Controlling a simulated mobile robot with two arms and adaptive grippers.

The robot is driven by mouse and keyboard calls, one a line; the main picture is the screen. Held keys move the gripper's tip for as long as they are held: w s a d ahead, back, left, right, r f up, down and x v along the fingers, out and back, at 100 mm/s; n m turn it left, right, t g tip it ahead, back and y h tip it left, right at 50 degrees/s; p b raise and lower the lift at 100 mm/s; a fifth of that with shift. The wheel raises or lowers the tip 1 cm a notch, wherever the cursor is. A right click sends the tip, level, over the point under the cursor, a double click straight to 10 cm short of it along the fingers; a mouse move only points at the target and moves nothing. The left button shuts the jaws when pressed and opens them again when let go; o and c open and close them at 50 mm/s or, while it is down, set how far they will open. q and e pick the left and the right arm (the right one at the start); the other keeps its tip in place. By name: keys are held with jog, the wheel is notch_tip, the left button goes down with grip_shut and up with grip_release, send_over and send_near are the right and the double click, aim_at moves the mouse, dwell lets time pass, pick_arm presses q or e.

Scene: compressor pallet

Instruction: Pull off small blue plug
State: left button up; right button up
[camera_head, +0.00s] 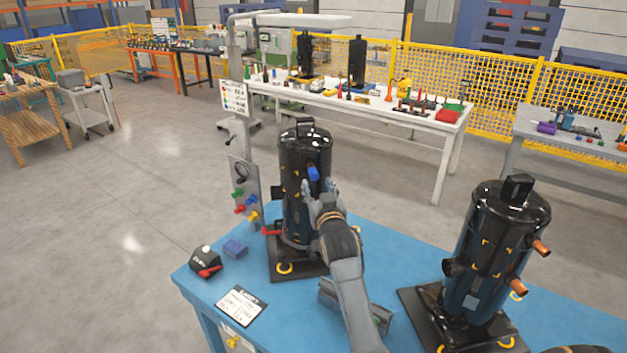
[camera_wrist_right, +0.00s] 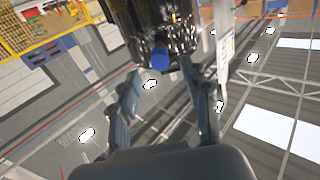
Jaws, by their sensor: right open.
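The small blue plug (camera_head: 314,173) sits on the upper side of the left black compressor (camera_head: 303,150), which stands upright on a dark base on the blue table. The plug shows end-on in the right wrist view (camera_wrist_right: 160,58), at the compressor's dark body (camera_wrist_right: 160,25). My right gripper (camera_head: 320,192) is just below and in front of the plug. In the right wrist view its two fingers (camera_wrist_right: 166,80) are spread wide with nothing between them, and the plug lies just beyond the tips, apart from both. My left gripper is not in view.
A second black compressor (camera_head: 501,245) with copper stubs stands to the right on the blue table (camera_head: 390,245). A panel with coloured plugs (camera_head: 244,190) is left of the first compressor. A black-and-red item (camera_head: 205,262), a blue block (camera_head: 235,247) and a label card (camera_head: 241,305) lie at the left.

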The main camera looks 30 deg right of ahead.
aim_at(315, 178)
jog(key=shift+b+x, duration=0.75)
jog(key=shift+x, duration=1.75)
jog(key=shift+p, duration=0.35)
jog(key=shift+c, duration=0.4)
grip_shut()
jog(key=shift+s, duration=0.1)
